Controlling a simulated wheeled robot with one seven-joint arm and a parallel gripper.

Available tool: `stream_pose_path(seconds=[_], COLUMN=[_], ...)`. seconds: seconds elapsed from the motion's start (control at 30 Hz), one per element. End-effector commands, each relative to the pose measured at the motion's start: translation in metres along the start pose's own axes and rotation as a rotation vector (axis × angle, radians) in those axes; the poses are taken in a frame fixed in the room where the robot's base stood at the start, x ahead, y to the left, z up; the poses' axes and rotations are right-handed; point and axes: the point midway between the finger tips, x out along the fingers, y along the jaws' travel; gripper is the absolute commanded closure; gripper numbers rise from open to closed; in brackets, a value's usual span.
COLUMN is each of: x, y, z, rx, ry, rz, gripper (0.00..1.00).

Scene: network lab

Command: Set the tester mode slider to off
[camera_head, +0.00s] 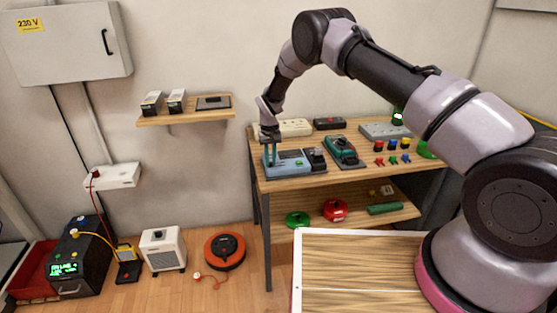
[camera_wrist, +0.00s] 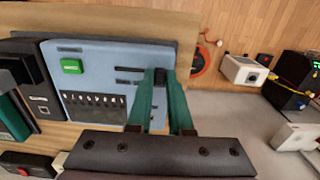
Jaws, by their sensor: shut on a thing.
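The tester is a blue box (camera_head: 291,165) at the left end of the wooden workbench. In the wrist view its blue face (camera_wrist: 100,60) carries a green button (camera_wrist: 72,66), a dark strip of several small marks (camera_wrist: 92,101) and short dark slots. My gripper (camera_head: 269,150) reaches down onto the tester's left part. In the wrist view my gripper (camera_wrist: 163,84) has its two green fingers shut on a small dark slider knob (camera_wrist: 161,76) near one edge of the face. The fingers hide part of the slider track, and I cannot read its mode marks.
A black unit (camera_head: 315,159) stands right beside the tester, and a green device (camera_head: 341,151) is further right. Power strips (camera_head: 295,127) lie behind. Coloured plugs (camera_head: 392,160) are to the right. The lower shelf (camera_head: 360,217) holds reels. An orange cable reel (camera_head: 224,251) is on the floor.

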Motion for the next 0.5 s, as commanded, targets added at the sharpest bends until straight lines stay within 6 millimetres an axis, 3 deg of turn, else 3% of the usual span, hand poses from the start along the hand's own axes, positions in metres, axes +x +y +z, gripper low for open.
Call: stream_pose_path(seconds=[0.2, 0.23, 0.3, 0.5], x=[-0.0008, -0.0008, -0.0008, -0.0006], y=[-0.0046, -0.0048, -0.0049, -0.0034], z=[0.0004, 0.0004, 0.0004, 0.0002], rx=[-0.001, -0.001, -0.001, -0.001], ry=[0.001, 0.001, 0.001, 0.001], rz=[-0.006, -0.006, -0.007, -0.005], gripper=[1.00, 0.74, 0.51, 0.51])
